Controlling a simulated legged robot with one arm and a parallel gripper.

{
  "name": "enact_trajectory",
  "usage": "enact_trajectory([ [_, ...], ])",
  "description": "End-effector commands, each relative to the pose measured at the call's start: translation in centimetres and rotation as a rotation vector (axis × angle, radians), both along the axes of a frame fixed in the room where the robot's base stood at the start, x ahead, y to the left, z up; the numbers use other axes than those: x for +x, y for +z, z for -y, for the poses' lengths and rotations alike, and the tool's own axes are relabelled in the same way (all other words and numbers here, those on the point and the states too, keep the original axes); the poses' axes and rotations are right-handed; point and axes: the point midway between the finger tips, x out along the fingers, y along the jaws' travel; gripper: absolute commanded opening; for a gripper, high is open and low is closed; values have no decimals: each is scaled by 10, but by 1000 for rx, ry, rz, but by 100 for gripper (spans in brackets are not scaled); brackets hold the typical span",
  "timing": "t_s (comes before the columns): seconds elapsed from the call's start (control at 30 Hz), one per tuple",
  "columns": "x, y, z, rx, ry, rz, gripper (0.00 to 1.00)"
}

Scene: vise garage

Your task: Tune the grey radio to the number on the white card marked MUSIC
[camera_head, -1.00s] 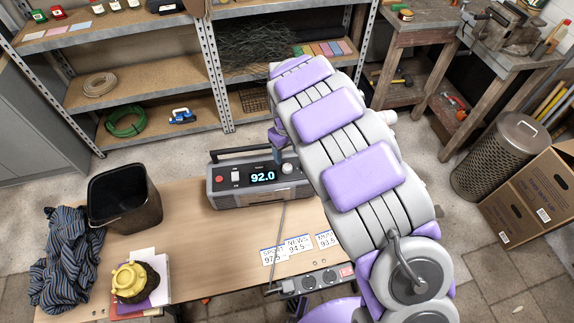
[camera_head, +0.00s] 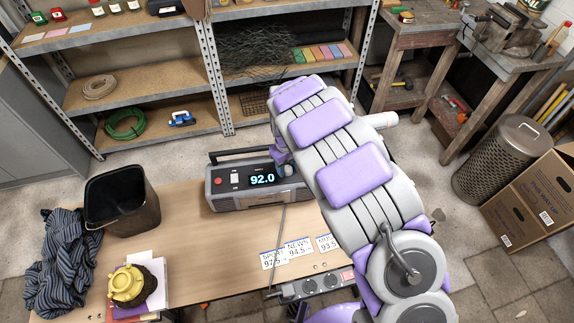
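The grey radio (camera_head: 232,200) stands at the back edge of the wooden table, and its lit display (camera_head: 262,180) reads 92.0. Several white cards lie in front of it: one reads SPORT 97.5 (camera_head: 273,259), one NEWS 94.5 (camera_head: 298,247), and one, partly covered by my arm, starts with MU and reads 93.5 (camera_head: 326,243). My purple and grey arm reaches over the right part of the radio. My gripper is hidden behind the arm near the radio's right end, so its fingers and the knob there do not show.
A black bin (camera_head: 124,203), a striped cloth (camera_head: 66,262) and a yellow teapot-like object (camera_head: 126,283) on a stack stand at the table's left. Bare tabletop lies left of the cards.

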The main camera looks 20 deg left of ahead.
Motion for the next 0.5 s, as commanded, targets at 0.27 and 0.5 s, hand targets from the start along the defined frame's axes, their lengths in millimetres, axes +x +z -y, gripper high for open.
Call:
enact_trajectory([
  [0.27,0,0,0,0,0,0,17],
  [0.5,0,0,0,0,-3,0,5],
])
